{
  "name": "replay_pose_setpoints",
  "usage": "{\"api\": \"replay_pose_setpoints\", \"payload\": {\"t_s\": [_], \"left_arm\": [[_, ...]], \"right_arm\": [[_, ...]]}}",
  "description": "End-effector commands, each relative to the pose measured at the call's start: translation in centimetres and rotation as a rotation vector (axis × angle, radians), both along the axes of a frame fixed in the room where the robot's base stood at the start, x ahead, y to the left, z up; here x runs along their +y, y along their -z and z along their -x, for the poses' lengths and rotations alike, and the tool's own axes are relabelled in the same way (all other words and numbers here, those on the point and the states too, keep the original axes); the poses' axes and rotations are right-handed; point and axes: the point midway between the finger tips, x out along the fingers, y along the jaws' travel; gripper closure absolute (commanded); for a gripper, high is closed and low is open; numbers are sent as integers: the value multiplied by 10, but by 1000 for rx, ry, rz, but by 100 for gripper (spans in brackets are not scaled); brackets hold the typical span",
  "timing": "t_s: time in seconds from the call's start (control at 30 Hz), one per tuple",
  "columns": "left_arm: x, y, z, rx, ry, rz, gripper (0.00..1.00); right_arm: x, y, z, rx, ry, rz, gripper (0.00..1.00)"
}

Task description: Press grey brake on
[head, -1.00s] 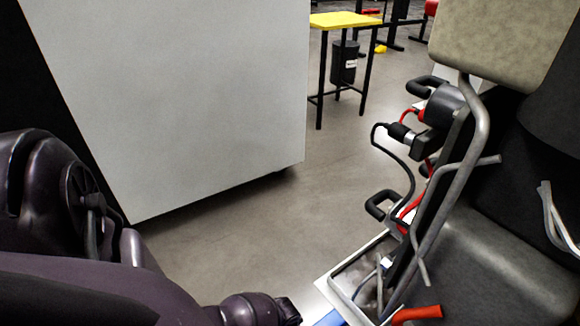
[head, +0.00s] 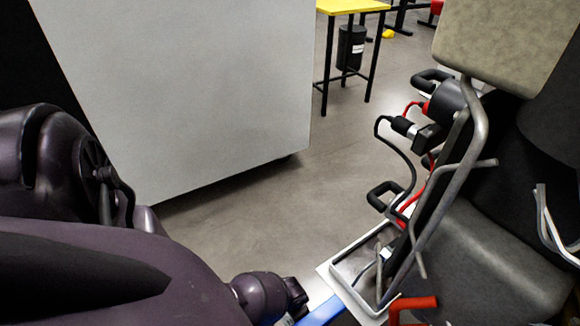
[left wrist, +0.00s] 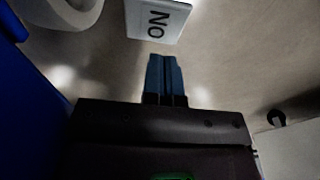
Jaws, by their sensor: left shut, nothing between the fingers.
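In the left wrist view, my left gripper (left wrist: 165,80) has its blue fingers together with nothing between them. A white plate (left wrist: 158,18) with black letters, reading "NO" or a turned "ON", lies just beyond the fingertips; I cannot tell whether they touch it. A grey-white rounded part (left wrist: 62,12) is cut off at the upper left and may belong to the brake, which I cannot clearly identify. In the head view my purple left arm reaches to the bottom centre, and its fingertips are out of sight. My right gripper is not in view.
A stand with grey bent pipes (head: 478,130), black handles and cables is at the right, with a white tray (head: 335,268) and a red handle (head: 415,302) low on it. A grey panel (head: 180,90) fills the left. A yellow-topped table (head: 350,6) stands behind on open floor.

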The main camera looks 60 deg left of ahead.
Motion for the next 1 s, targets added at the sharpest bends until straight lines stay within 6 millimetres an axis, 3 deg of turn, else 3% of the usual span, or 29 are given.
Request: {"api": "replay_pose_setpoints", "payload": {"t_s": [0.03,0.1,0.5,0.7,1.0], "left_arm": [[0,-17,-11,-17,0,0,100],[0,-31,-15,-19,0,0,100],[0,-94,-28,-16,-1,0,100],[0,-104,-28,-9,-1,0,100],[0,-104,-26,-4,0,0,100]], "right_arm": [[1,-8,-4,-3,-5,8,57],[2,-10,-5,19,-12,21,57],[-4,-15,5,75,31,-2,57],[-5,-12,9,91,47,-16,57],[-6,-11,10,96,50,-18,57]]}}
